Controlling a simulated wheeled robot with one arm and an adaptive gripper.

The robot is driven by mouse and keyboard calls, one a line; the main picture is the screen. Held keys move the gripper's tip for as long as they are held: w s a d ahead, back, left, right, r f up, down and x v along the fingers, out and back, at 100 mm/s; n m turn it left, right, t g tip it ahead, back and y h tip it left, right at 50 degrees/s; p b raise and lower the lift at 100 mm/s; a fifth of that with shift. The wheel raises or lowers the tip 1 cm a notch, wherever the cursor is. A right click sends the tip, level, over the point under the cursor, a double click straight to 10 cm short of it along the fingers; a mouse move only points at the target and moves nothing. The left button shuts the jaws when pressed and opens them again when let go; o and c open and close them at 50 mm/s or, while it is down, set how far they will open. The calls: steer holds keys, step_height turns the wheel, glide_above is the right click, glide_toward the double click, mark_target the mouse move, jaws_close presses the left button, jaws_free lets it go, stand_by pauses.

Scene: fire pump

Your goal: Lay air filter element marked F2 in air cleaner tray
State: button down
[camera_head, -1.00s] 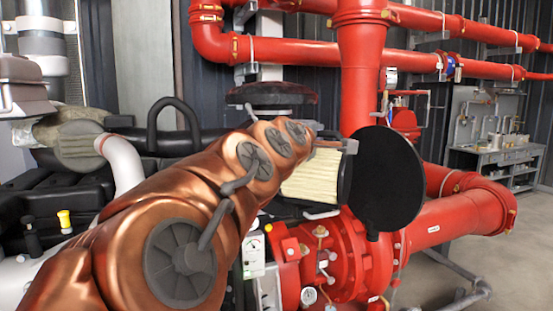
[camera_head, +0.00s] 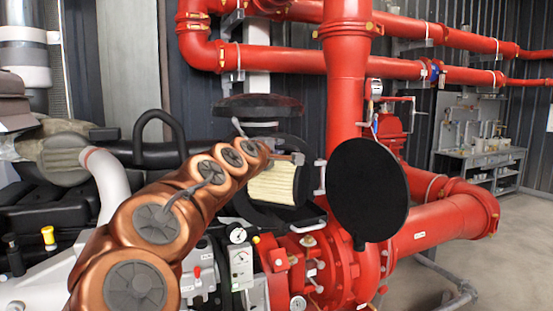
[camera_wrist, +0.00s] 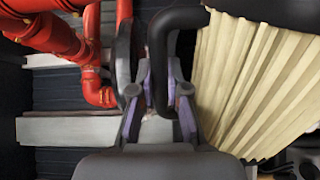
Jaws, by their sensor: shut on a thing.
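The air filter element (camera_head: 270,184) has cream pleats and a dark frame; it also shows large at the right of the wrist view (camera_wrist: 255,80). My gripper (camera_wrist: 160,100) is shut on its black bent handle (camera_wrist: 165,45). In the head view my gripper (camera_head: 290,158) is at the top right of the pleats, partly hidden by my arm. The element is held up in front of a dark round housing (camera_head: 305,190), which may be the air cleaner; I cannot tell whether they touch. No F2 mark is readable. I cannot make out the tray for certain.
A large black round disc (camera_head: 367,190), perhaps a cover, stands right of the housing. A red pump (camera_head: 335,260) and thick red pipes (camera_head: 347,80) are close by. A gauge panel (camera_head: 241,265) is below the element. Floor at the right is clear.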

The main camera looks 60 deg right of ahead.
steer(key=shift+s+a+f+p, duration=0.1)
steer(key=shift+f+p, duration=0.25)
steer(key=shift+f, duration=1.2)
steer(key=shift+f, duration=0.1)
steer(key=c, duration=1.2)
jaws_free()
steer(key=shift+o, duration=0.2)
steer(key=s+a+b, duration=0.2)
steer(key=a+b, duration=0.1)
steer(key=a, duration=0.8)
steer(key=shift+s+a, duration=0.15)
steer(key=shift+a, duration=0.25)
